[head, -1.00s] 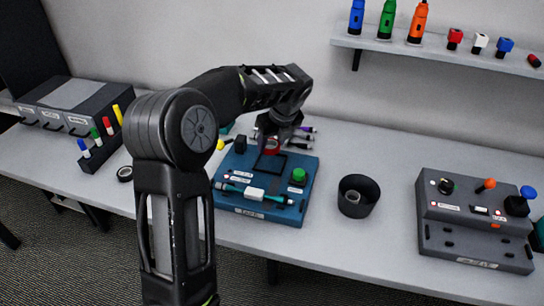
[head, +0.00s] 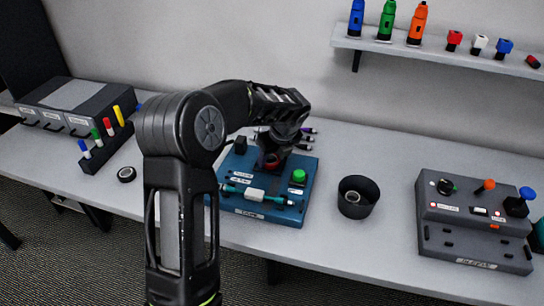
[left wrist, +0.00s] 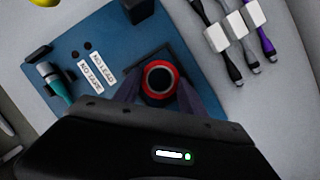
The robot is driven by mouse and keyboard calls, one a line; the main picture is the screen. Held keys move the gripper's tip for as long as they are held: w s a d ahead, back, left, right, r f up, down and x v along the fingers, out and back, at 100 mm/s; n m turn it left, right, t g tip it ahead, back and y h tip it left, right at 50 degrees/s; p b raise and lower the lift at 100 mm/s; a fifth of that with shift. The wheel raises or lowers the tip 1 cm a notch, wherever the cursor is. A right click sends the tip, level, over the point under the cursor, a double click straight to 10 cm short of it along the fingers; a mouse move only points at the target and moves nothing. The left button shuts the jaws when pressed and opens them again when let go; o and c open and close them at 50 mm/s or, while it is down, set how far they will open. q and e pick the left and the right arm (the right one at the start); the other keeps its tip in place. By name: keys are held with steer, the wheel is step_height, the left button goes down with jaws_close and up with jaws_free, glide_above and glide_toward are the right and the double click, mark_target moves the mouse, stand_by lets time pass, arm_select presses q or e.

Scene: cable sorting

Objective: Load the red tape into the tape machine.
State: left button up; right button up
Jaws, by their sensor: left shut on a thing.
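The red tape (head: 269,161) is a small red ring around a dark core. It also shows in the left wrist view (left wrist: 174,69), between the fingers of my left gripper (head: 272,157). My left gripper is shut on it. The tape is over or in a dark square frame (left wrist: 183,52) on the blue tape machine (head: 230,207); I cannot tell if it touches the bottom. The machine carries a green button (head: 298,176), a teal cable with a white block (head: 254,194) and a black post (head: 240,145). My right gripper is not in view.
A dark cup (head: 371,197) stands right of the machine, and a grey control box (head: 450,232) farther right. A black tape roll (head: 126,174) and a marker rack (head: 98,160) are on the left. Cables (left wrist: 234,32) lie behind the machine.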

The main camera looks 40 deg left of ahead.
arm_select(q)
steer(key=shift+f, duration=0.1)
steer(key=o, duration=1.1)
steer(key=shift+c, duration=0.2)
steer(key=v, duration=1.2)
steer(key=shift+b, duration=0.35)
